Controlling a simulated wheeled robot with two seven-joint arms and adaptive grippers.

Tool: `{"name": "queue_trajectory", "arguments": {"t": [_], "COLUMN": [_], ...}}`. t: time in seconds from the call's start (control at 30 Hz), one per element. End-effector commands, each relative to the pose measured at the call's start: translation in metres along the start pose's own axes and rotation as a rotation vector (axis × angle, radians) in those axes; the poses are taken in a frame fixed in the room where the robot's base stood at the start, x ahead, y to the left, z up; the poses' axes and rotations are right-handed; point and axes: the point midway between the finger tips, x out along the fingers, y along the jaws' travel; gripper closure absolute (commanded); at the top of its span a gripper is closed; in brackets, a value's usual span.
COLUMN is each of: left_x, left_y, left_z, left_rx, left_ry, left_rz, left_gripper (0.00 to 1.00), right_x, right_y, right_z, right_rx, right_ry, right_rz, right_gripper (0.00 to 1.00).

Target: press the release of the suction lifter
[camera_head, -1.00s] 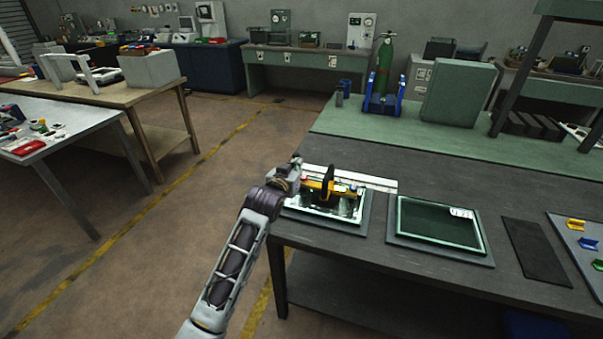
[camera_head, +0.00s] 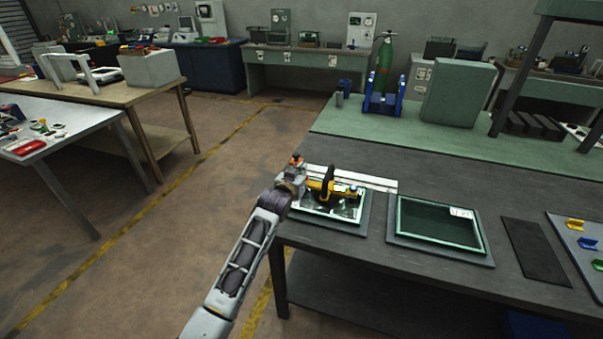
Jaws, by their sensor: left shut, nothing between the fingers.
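The suction lifter (camera_head: 318,186), yellow with a black upright handle, stands on a shiny glass panel (camera_head: 347,209) at the left end of the dark workbench. My left gripper (camera_head: 297,162) is shut and empty, beside the left end of the lifter. My wrist hides part of that end and the panel's left corner. The release cannot be made out now, and I cannot tell whether my gripper touches the lifter. My right gripper is not in view.
A dark green framed panel (camera_head: 437,224) lies to the right on the bench, then a black mat (camera_head: 536,250) and a grey board (camera_head: 566,228) with coloured clips. A white strip (camera_head: 374,182) lies behind the lifter. A green cylinder (camera_head: 384,68) stands farther back.

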Motion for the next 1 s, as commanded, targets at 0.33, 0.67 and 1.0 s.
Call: {"name": "queue_trajectory", "arguments": {"t": [0.33,0.67,1.0], "left_x": [0.000,0.006,0.006], "left_y": [0.000,-0.001,-0.001], "left_z": [0.003,0.025,0.031], "left_rx": [0.000,0.000,0.000], "left_ry": [-0.001,-0.004,-0.013], "left_rz": [0.000,-0.001,-0.001], "left_gripper": [1.00,1.00,1.00], "right_x": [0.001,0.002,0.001], "right_y": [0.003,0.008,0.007], "right_z": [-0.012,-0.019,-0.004], "right_rx": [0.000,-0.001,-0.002], "right_ry": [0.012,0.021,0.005], "right_rz": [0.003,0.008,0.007], "right_gripper": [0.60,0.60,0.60]}}
